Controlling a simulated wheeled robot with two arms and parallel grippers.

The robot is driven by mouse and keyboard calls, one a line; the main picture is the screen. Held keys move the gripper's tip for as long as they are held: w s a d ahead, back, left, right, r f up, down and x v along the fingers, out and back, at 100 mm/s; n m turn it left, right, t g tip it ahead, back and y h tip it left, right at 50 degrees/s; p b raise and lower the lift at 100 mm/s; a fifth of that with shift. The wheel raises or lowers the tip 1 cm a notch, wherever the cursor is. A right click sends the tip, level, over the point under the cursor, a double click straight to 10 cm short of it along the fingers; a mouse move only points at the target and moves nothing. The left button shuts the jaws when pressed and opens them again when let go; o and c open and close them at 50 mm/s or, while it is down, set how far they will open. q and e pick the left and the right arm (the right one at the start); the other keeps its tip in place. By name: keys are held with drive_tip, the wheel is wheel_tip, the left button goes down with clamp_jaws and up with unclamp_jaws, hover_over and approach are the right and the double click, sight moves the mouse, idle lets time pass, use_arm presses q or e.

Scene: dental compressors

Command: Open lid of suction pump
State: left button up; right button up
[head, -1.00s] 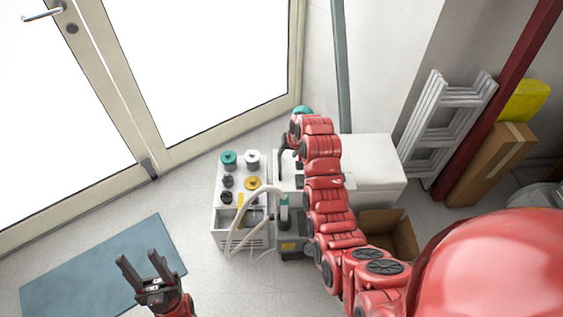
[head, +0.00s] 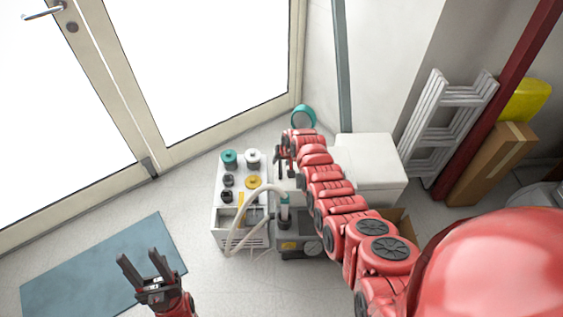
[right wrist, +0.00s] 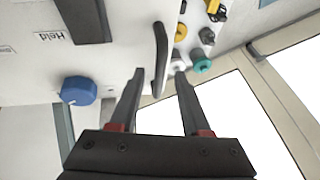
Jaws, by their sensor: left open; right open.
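The suction pump appears to be the white unit under my right arm. My left gripper (head: 139,258) is open and empty above the blue mat.
A white unit with coloured caps (head: 229,222) and a pale hose (head: 238,225) stands left of the pump. A white box (head: 375,158) is right, with a cardboard box (head: 401,222) below it. A ladder (head: 433,120) leans on the wall. The floor near the blue mat (head: 75,275) is clear.

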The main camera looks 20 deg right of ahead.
drive_tip(key=shift+w+f, duration=0.1)
drive_tip(key=shift+f, duration=0.15)
clamp_jaws()
idle(1.4)
